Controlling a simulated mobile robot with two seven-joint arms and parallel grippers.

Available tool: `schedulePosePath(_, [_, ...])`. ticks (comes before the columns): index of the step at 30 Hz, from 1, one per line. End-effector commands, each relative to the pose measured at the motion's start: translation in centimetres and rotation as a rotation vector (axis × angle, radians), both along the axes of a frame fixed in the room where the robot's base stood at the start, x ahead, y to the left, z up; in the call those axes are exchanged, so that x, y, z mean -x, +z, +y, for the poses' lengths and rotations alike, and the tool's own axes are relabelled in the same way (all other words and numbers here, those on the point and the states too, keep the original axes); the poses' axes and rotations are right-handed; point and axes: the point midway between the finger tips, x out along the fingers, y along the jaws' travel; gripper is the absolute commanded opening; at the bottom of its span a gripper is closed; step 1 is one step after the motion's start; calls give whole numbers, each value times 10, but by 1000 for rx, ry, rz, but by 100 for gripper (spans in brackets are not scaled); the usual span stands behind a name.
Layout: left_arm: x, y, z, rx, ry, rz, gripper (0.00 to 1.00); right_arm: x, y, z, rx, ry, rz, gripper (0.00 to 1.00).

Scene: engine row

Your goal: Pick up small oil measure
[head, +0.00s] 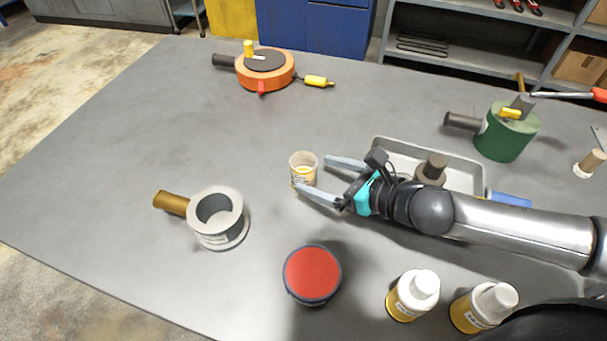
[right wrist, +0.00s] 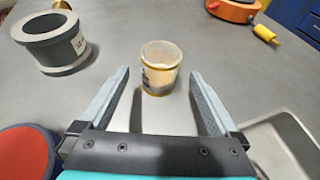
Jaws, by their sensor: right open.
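The small oil measure (head: 303,168) is a clear cup with dark markings and yellowish oil low inside. It stands upright near the middle of the grey table. My right gripper (head: 312,178) is open, its fingers reaching left toward the cup. In the right wrist view, the cup (right wrist: 160,68) stands just ahead of and between the lines of the two fingertips (right wrist: 160,78), with no visible contact. My left gripper is not in view.
A grey ring-shaped part (head: 219,218) with a brown stub lies left of the cup. A red-topped round container (head: 312,274) stands in front. A metal tray (head: 470,160) lies under my right arm. White-capped bottles (head: 412,294) stand front right. An orange round part (head: 265,70) sits behind.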

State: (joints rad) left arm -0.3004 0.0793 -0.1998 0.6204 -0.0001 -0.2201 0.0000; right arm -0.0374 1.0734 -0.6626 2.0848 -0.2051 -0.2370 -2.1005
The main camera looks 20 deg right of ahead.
Motion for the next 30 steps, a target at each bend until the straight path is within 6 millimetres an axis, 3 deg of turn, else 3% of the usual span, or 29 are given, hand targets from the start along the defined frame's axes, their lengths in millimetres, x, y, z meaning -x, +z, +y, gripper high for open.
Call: schedulePosePath(30, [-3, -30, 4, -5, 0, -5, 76, -63, -32, 41, 2, -1, 0, 98])
